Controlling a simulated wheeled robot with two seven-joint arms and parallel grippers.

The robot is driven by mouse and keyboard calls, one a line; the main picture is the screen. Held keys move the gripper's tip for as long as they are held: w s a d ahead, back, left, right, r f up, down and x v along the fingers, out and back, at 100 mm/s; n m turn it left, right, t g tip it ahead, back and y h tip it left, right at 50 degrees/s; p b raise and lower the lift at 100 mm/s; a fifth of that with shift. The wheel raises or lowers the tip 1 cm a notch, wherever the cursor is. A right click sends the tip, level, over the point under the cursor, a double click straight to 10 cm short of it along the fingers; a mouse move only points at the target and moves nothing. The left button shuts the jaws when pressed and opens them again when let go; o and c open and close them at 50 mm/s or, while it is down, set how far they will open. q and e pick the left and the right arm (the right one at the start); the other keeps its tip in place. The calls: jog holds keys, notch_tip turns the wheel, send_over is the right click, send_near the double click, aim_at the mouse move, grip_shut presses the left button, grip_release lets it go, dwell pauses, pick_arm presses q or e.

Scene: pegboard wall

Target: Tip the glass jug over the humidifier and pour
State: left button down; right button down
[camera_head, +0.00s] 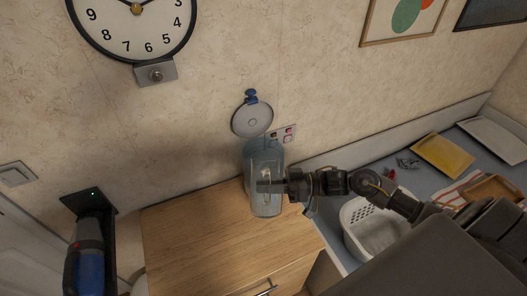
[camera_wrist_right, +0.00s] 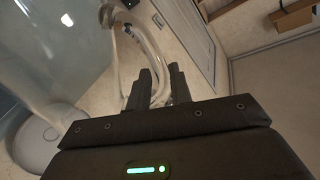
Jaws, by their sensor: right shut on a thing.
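The glass jug (camera_head: 266,207) is clear and shows over the wooden cabinet top, in front of the humidifier. The bluish translucent humidifier (camera_head: 262,147) stands near the wall, with a round grey lid (camera_head: 252,120) with a blue knob raised above it. Jug and humidifier overlap, so their gap and the jug's exact tilt are hard to tell. My right gripper (camera_head: 268,187) is shut on the jug at its handle side. In the right wrist view the fingers (camera_wrist_right: 159,88) are close together at the clear curved handle (camera_wrist_right: 148,42). My left gripper is out of view.
The wooden cabinet top (camera_head: 185,235) is clear to the left. A white perforated basket (camera_head: 352,228), yellow tray (camera_head: 443,153) and white tray (camera_head: 495,138) lie on the blue counter at right. A blue and black device (camera_head: 88,262) hangs at lower left.

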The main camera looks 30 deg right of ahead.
aim_at(267, 173)
jog(key=shift+w+r, duration=0.2)
jog(key=shift+r, duration=0.25)
jog(key=shift+w+d+r+m, duration=0.4)
jog(key=shift+w+r+m, duration=0.1)
jog(key=shift+w, duration=0.2)
jog(key=shift+r, duration=0.1)
jog(key=shift+w+d+r+m, duration=0.1)
jog(key=shift+w+r+m, duration=0.1)
jog(key=shift+r+m, duration=0.2)
jog(key=shift+w+d+r+m, duration=0.15)
jog(key=shift+w+r+m, duration=0.2)
jog(key=shift+r+m, duration=0.3)
dwell(1.2)
jog(key=shift+w+d+r+m, duration=0.15)
jog(key=shift+w+r+m, duration=0.15)
jog(key=shift+r+m, duration=0.2)
jog(key=shift+w+d+r+m, duration=0.15)
jog(key=shift+w+r+m, duration=0.1)
jog(key=shift+r+m, duration=0.2)
dwell(3.5)
